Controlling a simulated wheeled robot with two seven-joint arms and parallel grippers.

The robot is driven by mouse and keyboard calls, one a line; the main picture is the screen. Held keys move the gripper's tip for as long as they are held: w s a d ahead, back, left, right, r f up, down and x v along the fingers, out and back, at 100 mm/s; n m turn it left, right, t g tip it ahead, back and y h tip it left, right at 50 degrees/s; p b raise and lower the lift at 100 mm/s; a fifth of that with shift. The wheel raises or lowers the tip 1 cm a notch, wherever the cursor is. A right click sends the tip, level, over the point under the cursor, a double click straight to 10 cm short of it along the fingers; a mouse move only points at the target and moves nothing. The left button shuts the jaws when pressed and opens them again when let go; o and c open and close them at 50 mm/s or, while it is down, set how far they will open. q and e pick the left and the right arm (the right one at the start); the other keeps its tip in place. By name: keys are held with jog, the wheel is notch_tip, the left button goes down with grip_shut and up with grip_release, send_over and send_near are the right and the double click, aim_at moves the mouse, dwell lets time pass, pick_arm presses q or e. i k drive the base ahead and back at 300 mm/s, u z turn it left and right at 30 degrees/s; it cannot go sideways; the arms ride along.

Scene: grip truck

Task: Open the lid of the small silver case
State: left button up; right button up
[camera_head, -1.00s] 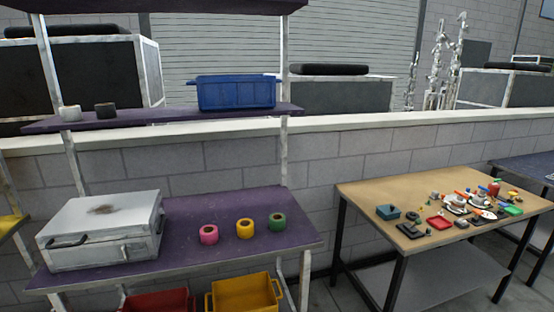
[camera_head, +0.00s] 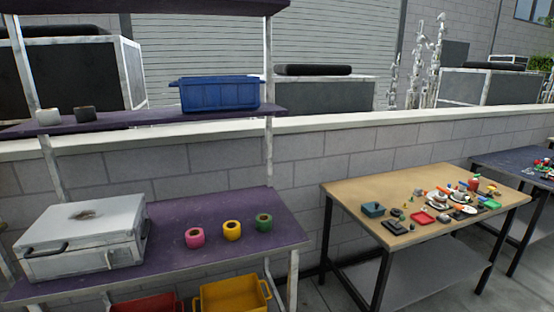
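The small silver case (camera_head: 82,238) sits on the left part of a purple shelf (camera_head: 185,262), at the left of the view. Its lid is closed and has a dark brown smudge on top. A dark handle shows at its left front and a latch at its front right. Neither of my grippers shows in the view.
Pink, yellow and green tape rolls (camera_head: 232,231) stand right of the case. A blue bin (camera_head: 215,94) is on the upper shelf, with a yellow bin (camera_head: 233,297) and a red bin below. A wooden table (camera_head: 345,190) with many small items stands to the right.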

aim_at(69, 226)
jog(key=u, duration=2)
